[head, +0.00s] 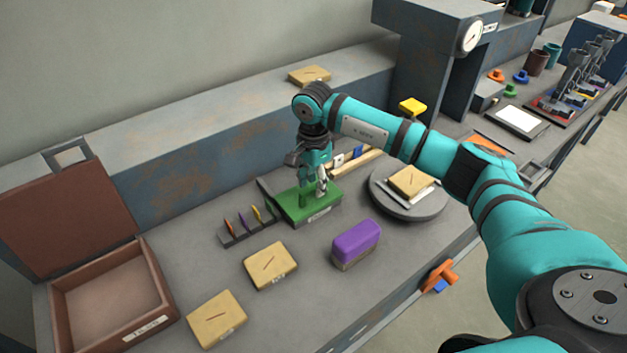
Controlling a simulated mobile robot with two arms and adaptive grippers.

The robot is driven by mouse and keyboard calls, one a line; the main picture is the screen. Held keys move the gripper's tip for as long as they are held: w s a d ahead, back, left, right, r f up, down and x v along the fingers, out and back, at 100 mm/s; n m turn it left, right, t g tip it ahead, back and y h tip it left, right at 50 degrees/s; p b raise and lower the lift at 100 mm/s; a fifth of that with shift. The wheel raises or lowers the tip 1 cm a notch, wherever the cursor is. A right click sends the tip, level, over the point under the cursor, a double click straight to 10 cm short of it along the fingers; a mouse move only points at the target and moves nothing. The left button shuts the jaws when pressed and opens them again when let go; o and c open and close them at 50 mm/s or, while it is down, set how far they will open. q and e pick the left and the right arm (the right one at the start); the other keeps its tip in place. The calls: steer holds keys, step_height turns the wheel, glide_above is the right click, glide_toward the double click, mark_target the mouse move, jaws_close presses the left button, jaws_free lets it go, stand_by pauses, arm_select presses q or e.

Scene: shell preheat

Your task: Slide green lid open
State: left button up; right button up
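The green lid (294,207) lies flat on a low box on the workbench, with a small green upright handle (303,198) on top. A pale label shows on the front side of the box. My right gripper (320,188) points down over the lid, its fingers at or beside the handle. The fingers are small and partly hidden, so I cannot tell whether they touch or grip the handle. My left gripper is not in view.
A purple-topped block (357,241) stands in front right of the lid. A rack of coloured pieces (240,231) stands close on its left. Tan blocks (271,264) lie nearer. A round grey plate (402,208) is to the right, an open brown box (70,335) far left.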

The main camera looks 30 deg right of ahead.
steer(key=shift+f, duration=0.25)
jaws_close()
stand_by(0.3)
